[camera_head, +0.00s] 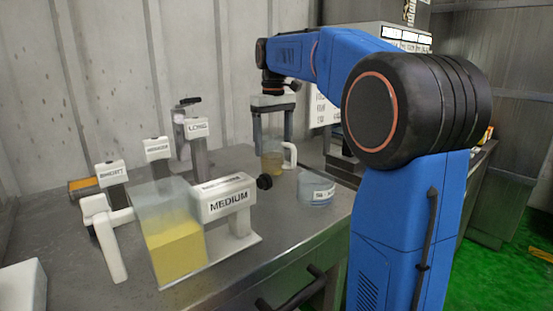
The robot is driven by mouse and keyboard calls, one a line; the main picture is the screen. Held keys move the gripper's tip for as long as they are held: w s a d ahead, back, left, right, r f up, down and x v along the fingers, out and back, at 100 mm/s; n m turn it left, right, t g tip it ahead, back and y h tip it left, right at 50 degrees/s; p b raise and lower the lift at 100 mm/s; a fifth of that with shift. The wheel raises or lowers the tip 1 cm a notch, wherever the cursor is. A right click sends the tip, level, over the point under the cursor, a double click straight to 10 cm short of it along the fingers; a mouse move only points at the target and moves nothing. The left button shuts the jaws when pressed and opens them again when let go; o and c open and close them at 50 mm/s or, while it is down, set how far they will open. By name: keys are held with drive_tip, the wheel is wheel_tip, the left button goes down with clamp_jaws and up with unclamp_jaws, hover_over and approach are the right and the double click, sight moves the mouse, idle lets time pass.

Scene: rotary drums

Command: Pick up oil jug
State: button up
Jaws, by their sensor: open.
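The oil jug (271,161) stands upright on the metal table. It is a small clear jug with yellowish oil in its lower part and a white handle (290,155) on its right side. My gripper (271,138) points down over the jug, its two dark fingers apart, one on each side of the jug's upper part. The fingers overlap the jug in this view, and I cannot tell whether they touch it. The jug's rim is partly hidden by the gripper.
A larger clear container (170,235) of yellow liquid stands on the table's front left, beside a white holder marked MEDIUM (229,203). A round clear dish (317,188) sits right of the jug. Several labelled white-topped tools, including LONG (197,128), stand at the back left. Bare tabletop (290,232) lies at front.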

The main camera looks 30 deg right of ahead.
sight(274, 161)
drive_tip(key=shift+d+f, duration=0.1)
drive_tip(key=shift+f, duration=3.1)
drive_tip(key=c, duration=1.3)
